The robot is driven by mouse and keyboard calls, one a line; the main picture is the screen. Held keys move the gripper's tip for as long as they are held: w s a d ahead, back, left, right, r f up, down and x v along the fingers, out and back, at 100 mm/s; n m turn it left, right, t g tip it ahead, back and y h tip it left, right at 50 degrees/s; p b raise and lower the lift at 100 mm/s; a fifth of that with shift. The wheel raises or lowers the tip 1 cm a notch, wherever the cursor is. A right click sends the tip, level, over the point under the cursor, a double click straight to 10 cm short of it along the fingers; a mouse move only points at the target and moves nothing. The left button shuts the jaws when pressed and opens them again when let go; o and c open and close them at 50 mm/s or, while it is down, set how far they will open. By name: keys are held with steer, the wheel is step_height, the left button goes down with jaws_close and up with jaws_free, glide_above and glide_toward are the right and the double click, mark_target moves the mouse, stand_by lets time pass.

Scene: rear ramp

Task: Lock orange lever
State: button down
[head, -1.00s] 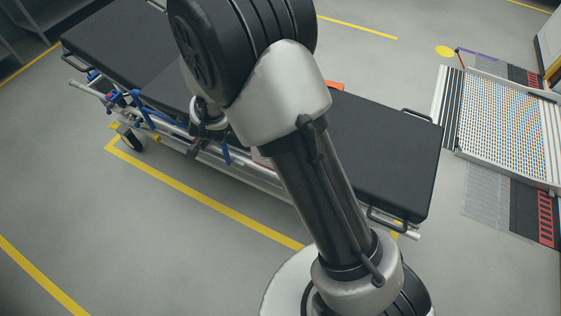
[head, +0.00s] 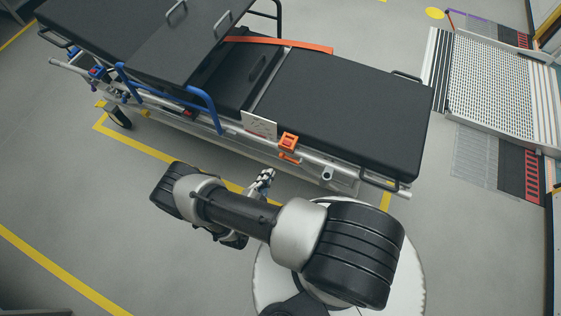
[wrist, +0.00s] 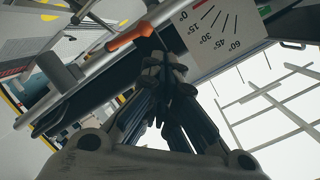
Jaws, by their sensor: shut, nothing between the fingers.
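The orange lever (head: 289,142) is on the near side rail of a black-padded stretcher (head: 350,115), next to a white angle label (head: 259,125). In the wrist view the orange lever (wrist: 130,36) slants just beyond my fingertips, beside the label (wrist: 222,38) with degree marks. My gripper (head: 265,178) is shut and empty, low beside the stretcher, left of and nearer than the lever. In the wrist view my gripper (wrist: 164,68) has its fingertips together just below the lever, partly overlapping its surroundings; I cannot tell whether they touch it.
A blue side handle (head: 205,105) is on the stretcher left of the label. An orange strap (head: 280,43) crosses the padding. A metal ramp (head: 490,85) lies at the right. The grey floor at the left front is clear.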

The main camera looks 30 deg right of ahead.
mark_target(290, 159)
steer(key=s+d+t+h, duration=0.1)
steer(key=s+d, duration=0.2)
steer(key=s, duration=0.2)
steer(key=shift+s+n+t, duration=0.25)
steer(key=shift+n+t, duration=0.05)
steer(key=shift+t, duration=0.1)
steer(key=shift+w+d+f, duration=0.1)
steer(key=shift+d, duration=0.1)
steer(key=w+d+f+b, duration=0.3)
steer(key=w+d, duration=0.3)
steer(key=w, duration=0.3)
steer(key=shift+b, duration=0.35)
steer(key=shift+d, duration=0.1)
steer(key=shift+w+f, duration=0.1)
steer(key=shift+f, duration=0.1)
